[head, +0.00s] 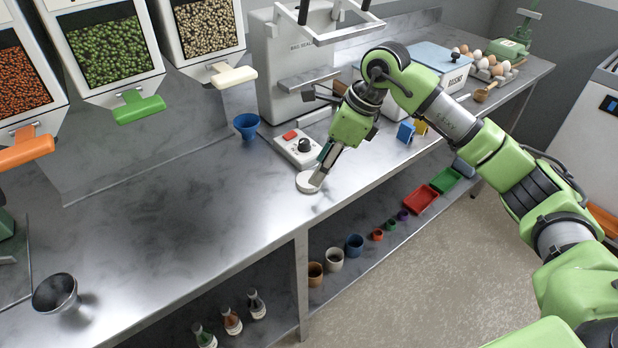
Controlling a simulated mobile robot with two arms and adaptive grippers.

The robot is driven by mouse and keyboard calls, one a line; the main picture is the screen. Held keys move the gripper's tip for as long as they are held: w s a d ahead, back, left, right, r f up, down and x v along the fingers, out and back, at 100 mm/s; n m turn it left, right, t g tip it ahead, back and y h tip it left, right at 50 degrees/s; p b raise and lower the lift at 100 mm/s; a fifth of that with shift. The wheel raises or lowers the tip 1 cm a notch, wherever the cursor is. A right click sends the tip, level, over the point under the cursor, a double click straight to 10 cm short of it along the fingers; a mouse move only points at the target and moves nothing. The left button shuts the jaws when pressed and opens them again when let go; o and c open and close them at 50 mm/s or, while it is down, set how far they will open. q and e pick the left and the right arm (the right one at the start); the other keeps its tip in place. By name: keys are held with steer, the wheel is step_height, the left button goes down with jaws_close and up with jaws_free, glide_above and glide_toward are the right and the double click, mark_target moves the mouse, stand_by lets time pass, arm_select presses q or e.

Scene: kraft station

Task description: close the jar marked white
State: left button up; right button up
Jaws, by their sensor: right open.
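A pale round piece (306,183), flat like a lid, lies at the front edge of the metal counter. My right gripper (321,171) points down at it from above right. Its jaws are open, and its fingertips are at the piece's right side. I cannot tell whether they touch it. A white pot (334,259) stands on the lower shelf between a brown pot (315,274) and a blue pot (355,245). No marking can be read on any of them. My left gripper is not in view.
A control box (297,149) with a dial and a blue funnel (246,125) stand behind the gripper. A dark metal cup (56,293) is at the counter's front left. Seed dispensers (108,50) line the back. The counter's middle left is clear.

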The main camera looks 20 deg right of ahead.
steer(key=x, duration=0.3)
steer(key=shift+w+a+f+p, duration=0.1)
steer(key=shift+a+f+p, duration=0.15)
steer(key=shift+p, duration=0.05)
steer(key=c, duration=0.4)
steer(key=shift+r, duration=0.1)
